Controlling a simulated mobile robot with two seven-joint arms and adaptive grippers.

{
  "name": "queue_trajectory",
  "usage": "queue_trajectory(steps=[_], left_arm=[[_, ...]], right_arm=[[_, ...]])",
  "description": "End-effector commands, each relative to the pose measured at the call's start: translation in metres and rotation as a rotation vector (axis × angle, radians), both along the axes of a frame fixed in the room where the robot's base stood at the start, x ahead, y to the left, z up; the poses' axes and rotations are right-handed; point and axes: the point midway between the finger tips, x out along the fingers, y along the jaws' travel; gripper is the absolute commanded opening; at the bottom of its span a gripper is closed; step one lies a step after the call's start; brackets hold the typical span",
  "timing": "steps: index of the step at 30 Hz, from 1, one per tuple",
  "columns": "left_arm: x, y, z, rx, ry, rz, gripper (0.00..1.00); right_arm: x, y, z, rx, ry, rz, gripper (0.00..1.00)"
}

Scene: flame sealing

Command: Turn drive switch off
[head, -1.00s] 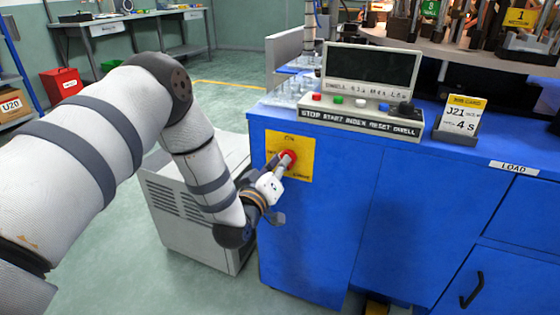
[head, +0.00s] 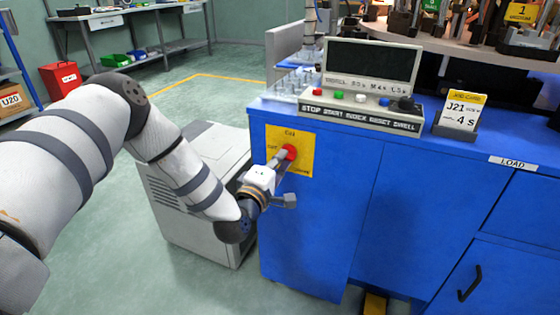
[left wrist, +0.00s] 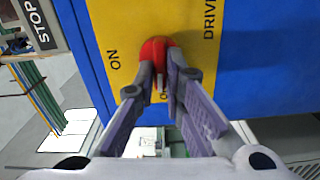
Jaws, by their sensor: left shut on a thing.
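The red drive switch (head: 289,152) sits on a yellow plate (head: 303,165) on the blue cabinet's front. In the left wrist view the red switch (left wrist: 157,48) shows between my fingertips, and the yellow plate (left wrist: 122,20) bears the words ON and DRIVE; another word is partly hidden by the fingers. My left gripper (head: 279,160) is shut on the red switch; its fingers (left wrist: 163,75) lie on both sides of it in the left wrist view. My right gripper is not in view.
A control box (head: 360,117) with coloured buttons and a dark display stands on the blue cabinet (head: 400,200). A card stand (head: 459,118) is to its right. A grey metal unit (head: 190,215) stands on the floor beside the cabinet, under my left arm.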

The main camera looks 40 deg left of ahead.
Motion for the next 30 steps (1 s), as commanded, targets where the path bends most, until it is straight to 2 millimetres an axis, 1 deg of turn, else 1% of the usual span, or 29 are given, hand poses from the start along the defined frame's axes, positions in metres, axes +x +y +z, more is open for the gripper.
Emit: queue_trajectory(steps=[9,23,24,26,27,30], left_arm=[[-0.0005,-0.0012,-0.0020,-0.085,-0.016,-0.004,0.00],[-0.0004,-0.0017,-0.0018,-0.097,-0.019,-0.005,0.00],[-0.0005,-0.0018,-0.0018,-0.097,-0.019,-0.005,0.12],[-0.0004,-0.0016,-0.0018,-0.097,-0.019,-0.004,0.26],[-0.0004,-0.0015,-0.0016,-0.097,-0.020,-0.004,0.30],[-0.0003,-0.0011,-0.0013,-0.096,-0.021,-0.003,0.30]], right_arm=[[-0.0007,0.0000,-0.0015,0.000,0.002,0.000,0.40],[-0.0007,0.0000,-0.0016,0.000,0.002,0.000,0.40],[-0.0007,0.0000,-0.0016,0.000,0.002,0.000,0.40],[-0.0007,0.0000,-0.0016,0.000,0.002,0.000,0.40],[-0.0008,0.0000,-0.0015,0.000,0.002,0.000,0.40],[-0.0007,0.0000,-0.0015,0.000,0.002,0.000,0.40]])
